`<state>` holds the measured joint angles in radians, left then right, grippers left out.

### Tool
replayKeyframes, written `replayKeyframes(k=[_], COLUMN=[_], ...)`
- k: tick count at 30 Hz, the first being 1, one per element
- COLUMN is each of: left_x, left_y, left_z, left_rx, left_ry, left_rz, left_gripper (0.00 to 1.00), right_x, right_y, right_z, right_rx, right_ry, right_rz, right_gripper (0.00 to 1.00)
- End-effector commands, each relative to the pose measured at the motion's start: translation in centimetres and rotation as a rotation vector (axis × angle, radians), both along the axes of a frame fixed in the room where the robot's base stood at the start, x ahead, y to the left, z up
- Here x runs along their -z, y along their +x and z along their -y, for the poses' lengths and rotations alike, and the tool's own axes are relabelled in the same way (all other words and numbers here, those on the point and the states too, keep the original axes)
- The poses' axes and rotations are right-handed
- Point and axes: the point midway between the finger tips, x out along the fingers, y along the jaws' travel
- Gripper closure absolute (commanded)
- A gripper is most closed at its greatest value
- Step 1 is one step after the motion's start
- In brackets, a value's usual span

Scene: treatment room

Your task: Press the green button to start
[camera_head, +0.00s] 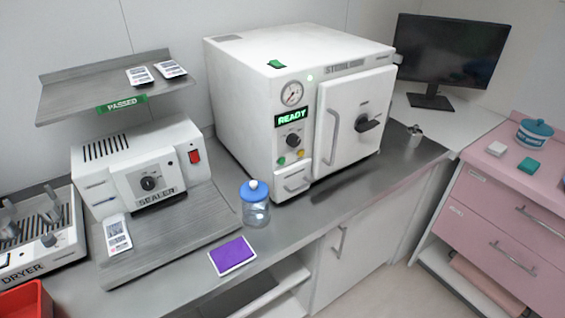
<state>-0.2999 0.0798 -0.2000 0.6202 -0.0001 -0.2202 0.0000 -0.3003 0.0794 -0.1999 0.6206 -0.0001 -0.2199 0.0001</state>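The white steriliser (250,110) stands on the steel counter with its door closed. A small round green button (281,161) is on its front panel, below and left of a black knob (293,140). A yellow button (301,153) is to the right of the green one. The display (295,117) above reads READY in green. Neither of my grippers is in view, and nothing covers the green button.
A blue-lidded jar (256,212) and a purple pad (233,255) sit on the counter in front of the steriliser. A sealer (150,165) stands left, under a shelf (75,92) with pouches. A monitor (450,50) and pink drawers (500,205) are right.

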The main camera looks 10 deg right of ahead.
Motion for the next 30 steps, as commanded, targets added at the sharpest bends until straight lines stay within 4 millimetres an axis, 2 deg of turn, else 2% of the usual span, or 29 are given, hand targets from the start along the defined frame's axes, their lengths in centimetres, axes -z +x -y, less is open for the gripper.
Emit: replayKeyframes(k=[1,6,30], left_x=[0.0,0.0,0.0], left_y=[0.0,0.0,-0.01], left_z=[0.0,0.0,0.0], left_rx=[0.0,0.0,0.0], left_ry=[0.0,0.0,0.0], left_rz=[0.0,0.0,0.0], left_gripper=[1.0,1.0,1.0], right_x=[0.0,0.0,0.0], right_y=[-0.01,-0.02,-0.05], right_z=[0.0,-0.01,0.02], right_rx=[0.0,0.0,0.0], right_ry=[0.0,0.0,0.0], right_rz=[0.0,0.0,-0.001], right_gripper=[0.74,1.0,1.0])
